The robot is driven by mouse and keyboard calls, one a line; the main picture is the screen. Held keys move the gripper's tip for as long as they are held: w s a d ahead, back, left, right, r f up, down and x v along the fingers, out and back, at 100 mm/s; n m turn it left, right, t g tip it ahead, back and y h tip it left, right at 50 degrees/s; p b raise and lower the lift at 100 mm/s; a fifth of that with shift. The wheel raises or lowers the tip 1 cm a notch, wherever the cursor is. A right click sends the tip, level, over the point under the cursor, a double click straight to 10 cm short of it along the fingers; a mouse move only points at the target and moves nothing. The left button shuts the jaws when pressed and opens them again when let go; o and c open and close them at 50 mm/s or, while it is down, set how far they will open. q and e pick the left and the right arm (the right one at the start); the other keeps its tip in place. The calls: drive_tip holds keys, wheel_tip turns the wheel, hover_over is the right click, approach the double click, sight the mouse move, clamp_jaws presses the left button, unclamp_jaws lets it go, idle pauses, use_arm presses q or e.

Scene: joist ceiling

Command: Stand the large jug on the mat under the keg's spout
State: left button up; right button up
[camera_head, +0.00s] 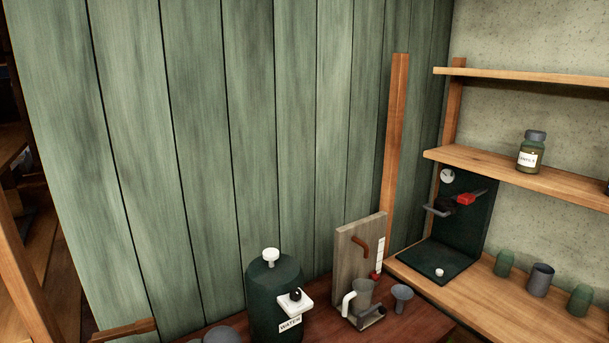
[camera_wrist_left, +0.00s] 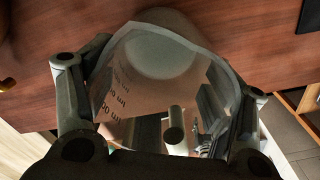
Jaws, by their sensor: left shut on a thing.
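In the left wrist view my left gripper (camera_wrist_left: 160,98) is shut on a large clear jug (camera_wrist_left: 120,85) with printed ml markings. The jug is between the two fingers, above a reddish-brown wooden table (camera_wrist_left: 60,30). I cannot tell whether it touches the table. No mat can be made out under the spout; that area is cut off by the frame. Neither gripper shows in the head view.
Right of the keg, a grey upright board (camera_head: 352,247) has a smaller white-handled jug (camera_head: 362,292) before it. A grey funnel-like cup (camera_head: 402,294) stands beside it. Grey round things (camera_head: 218,336) lie left of the keg. Shelves (camera_head: 500,170) and several cups stand at right.

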use_arm(q)
drive_tip(key=shift+r+p, duration=2.3)
drive_tip(key=shift+r, duration=0.3)
drive_tip(key=shift+s+r+n+b, duration=0.15)
drive_tip(key=shift+r+n+b, duration=0.2)
drive_tip(key=shift+n, duration=0.65)
drive_tip(key=n, duration=0.1)
drive_tip(key=r+n+b, duration=0.1)
drive_tip(key=n, duration=0.1)
drive_tip(key=s+n, duration=0.1)
drive_tip(key=shift+r+n, duration=0.3)
drive_tip(key=shift+r, duration=0.1)
drive_tip(key=n, duration=0.2)
drive_tip(key=s+r+n+b, duration=0.1)
drive_tip(key=n, duration=0.1)
drive_tip(key=s+r+n, duration=0.1)
drive_tip(key=n, duration=0.1)
drive_tip(key=shift+a+r+b, duration=0.2)
drive_tip(key=shift+b, duration=0.15)
drive_tip(key=shift+s+a+r+n+b, duration=0.8)
drive_tip(key=shift+s+n, duration=0.95)
drive_tip(key=shift+n, duration=1.9)
drive_tip(key=shift+s+a+r+n+b, duration=0.4)
drive_tip(key=shift+s+r+n+b, duration=1.05)
drive_tip(key=shift+n, duration=2.15)
drive_tip(key=shift+s+a+r+n+b, duration=0.25)
drive_tip(key=shift+s+a+r+n, duration=0.45)
drive_tip(key=shift+s+n, duration=2.2)
